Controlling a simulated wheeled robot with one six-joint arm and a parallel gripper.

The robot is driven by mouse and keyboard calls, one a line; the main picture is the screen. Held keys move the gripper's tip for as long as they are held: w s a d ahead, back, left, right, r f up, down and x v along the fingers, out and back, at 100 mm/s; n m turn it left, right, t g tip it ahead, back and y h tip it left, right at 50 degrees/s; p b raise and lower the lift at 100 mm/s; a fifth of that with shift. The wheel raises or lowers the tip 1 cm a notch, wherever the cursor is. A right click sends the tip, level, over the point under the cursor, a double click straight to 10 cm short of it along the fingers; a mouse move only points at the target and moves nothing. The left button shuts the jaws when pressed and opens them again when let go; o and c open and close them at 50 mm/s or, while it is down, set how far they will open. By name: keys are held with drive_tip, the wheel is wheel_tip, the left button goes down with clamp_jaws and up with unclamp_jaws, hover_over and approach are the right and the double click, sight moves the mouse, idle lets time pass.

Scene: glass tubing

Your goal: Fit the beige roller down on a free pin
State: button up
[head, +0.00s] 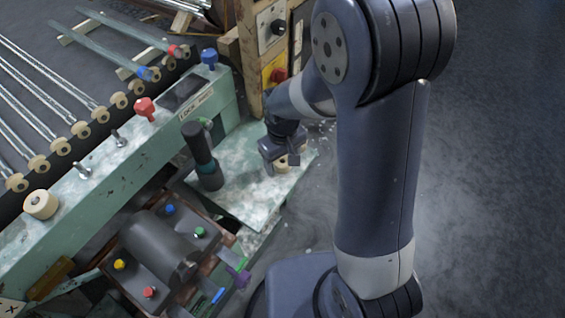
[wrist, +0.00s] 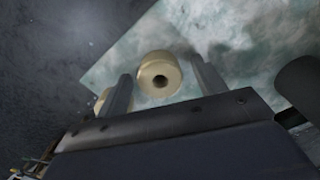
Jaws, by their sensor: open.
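A beige roller (wrist: 159,72) with a dark centre hole stands on the pale, stained plate, between the two fingers of my gripper (wrist: 164,84) in the wrist view. Gaps show on both sides of it, and the fingers are open. A second beige roller (wrist: 101,101) is partly hidden behind the left finger. In the head view my gripper (head: 280,153) is low over the plate (head: 245,198), with a roller (head: 281,168) partly hidden beneath it. Two bare metal pins, one nearer (head: 82,171) and one farther (head: 118,138), stand on the green rail. Another beige roller (head: 40,204) sits at the rail's near end.
A dark upright cylinder (head: 203,158) stands on the plate left of my gripper. A red knob (head: 145,107) and a blue knob (head: 209,57) rise from the rail. A wooden post with switches (head: 271,45) stands behind. A dark box with coloured knobs (head: 160,250) is in front.

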drive_tip(key=shift+c, duration=0.3)
drive_tip(key=c, duration=1)
